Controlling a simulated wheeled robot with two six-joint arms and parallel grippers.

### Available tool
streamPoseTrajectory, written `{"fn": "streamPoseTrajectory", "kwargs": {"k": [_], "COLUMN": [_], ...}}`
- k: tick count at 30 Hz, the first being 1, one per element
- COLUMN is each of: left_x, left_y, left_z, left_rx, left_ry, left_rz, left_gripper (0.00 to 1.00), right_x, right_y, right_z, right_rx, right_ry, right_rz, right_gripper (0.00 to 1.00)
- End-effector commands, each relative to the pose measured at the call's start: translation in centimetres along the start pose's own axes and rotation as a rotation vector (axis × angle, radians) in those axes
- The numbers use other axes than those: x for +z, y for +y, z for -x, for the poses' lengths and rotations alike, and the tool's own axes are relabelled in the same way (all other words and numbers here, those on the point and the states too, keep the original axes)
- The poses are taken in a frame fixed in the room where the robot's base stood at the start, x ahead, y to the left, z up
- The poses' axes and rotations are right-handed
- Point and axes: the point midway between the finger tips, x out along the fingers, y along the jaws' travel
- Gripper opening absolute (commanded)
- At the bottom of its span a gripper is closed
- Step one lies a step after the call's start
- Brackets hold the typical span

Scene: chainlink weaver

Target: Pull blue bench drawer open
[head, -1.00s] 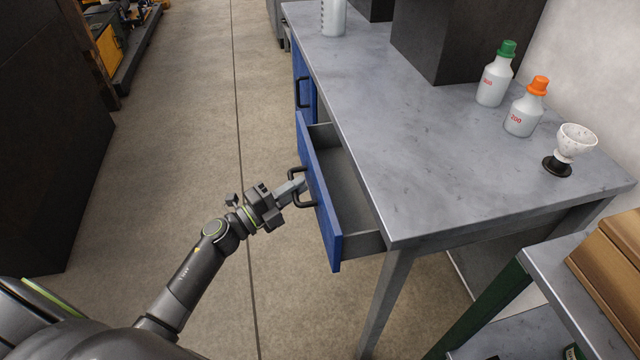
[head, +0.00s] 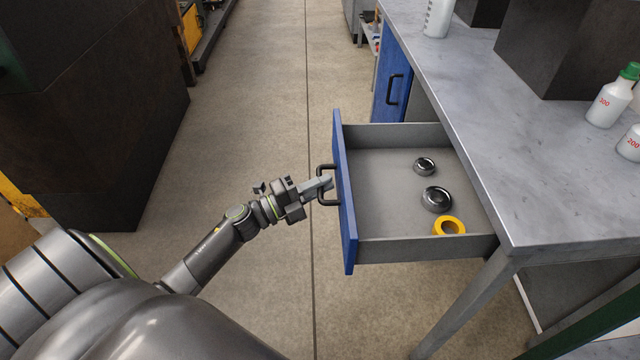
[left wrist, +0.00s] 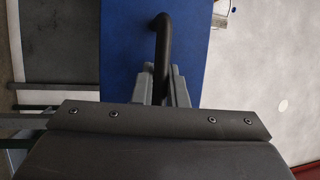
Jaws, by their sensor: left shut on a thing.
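The blue bench drawer (head: 343,195) stands well out from the grey bench, with its grey inside open to view. Inside lie two dark shiny metal rings (head: 436,199) and a yellow ring (head: 449,226). My left gripper (head: 325,184) is shut on the drawer's black handle (head: 327,170). In the left wrist view the handle (left wrist: 162,50) runs down between the fingers (left wrist: 162,90) against the blue drawer front (left wrist: 125,50). My right gripper is not in view.
The bench top (head: 470,100) carries a white bottle with a green cap (head: 612,98) and a dark box (head: 555,50). A blue cabinet door (head: 392,80) is beyond the drawer. A dark cabinet (head: 100,120) stands at left, with clear floor (head: 250,110) between.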

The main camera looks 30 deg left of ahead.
Motion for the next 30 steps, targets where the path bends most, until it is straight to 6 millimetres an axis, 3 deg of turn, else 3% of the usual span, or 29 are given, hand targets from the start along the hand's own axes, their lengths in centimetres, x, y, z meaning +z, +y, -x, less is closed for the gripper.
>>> {"fn": "streamPoseTrajectory", "kwargs": {"k": [10, 11, 15, 30], "left_x": [0.1, 0.1, 0.0, 0.0], "left_y": [0.1, 0.1, 0.1, 0.1], "left_z": [0.0, 0.0, 0.0, 0.7], "left_rx": [0.001, 0.001, 0.001, 0.003], "left_ry": [-0.003, -0.003, -0.002, -0.001], "left_rz": [0.000, 0.000, 0.000, -0.001], "left_gripper": [0.00, 0.16, 0.34, 0.34], "right_x": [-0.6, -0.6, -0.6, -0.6], "right_y": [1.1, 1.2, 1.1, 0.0], "right_z": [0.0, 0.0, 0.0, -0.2], "right_rx": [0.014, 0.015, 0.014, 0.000], "right_ry": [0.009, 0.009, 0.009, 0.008], "right_rz": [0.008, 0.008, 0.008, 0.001], "right_gripper": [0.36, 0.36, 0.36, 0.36]}}
